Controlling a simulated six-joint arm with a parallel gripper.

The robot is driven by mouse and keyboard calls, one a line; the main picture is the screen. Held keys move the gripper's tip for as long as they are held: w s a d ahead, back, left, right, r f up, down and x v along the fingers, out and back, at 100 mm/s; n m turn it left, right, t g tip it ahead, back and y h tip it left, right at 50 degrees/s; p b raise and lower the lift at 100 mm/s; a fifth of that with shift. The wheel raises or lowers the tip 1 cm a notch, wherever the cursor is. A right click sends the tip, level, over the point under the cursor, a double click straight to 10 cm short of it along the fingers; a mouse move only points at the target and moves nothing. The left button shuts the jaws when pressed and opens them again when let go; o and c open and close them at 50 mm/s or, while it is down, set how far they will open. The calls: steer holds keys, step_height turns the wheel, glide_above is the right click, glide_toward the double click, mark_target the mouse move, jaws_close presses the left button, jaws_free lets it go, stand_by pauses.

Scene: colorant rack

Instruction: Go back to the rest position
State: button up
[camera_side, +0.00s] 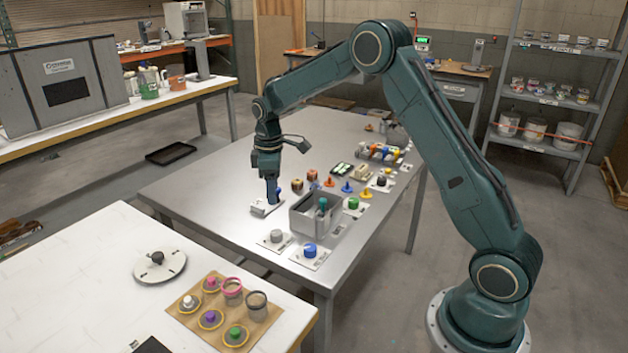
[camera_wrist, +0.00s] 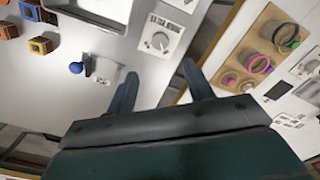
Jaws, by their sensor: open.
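My gripper (camera_side: 270,197) points down over the grey metal table, above or close to a small white labelled plate (camera_side: 262,209); the side view does not show whether they touch. In the wrist view my gripper (camera_wrist: 161,77) has its two fingers apart, with nothing held between them. The white plate (camera_wrist: 104,71) lies just left of the left finger there, partly hidden by it. A blue round-topped piece (camera_wrist: 76,68) stands beside that plate.
A metal bin (camera_side: 300,222) stands right of my gripper. A grey knob (camera_side: 277,236) and a blue knob (camera_side: 310,250) sit on plates near the table's front. Several coloured pieces stand behind. A white table (camera_side: 85,270) holds a brown board (camera_side: 190,322) with cups.

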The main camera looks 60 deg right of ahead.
steer(key=shift+r, duration=0.15)
steer(key=s+a+r+m+t, duration=0.1)
steer(key=s+a+r+m, duration=0.15)
steer(key=s+r, duration=0.5)
steer(key=s+a+r+m+t, duration=0.15)
steer(key=s+a+r, duration=0.25)
steer(key=s+r, duration=0.4)
steer(key=s+a+m+t, duration=0.1)
steer(key=s, duration=0.8)
steer(key=s+a+r+m+t, duration=0.1)
steer(key=s+a+m+t, duration=0.1)
steer(key=s, duration=0.7)
steer(key=shift+a, duration=0.25)
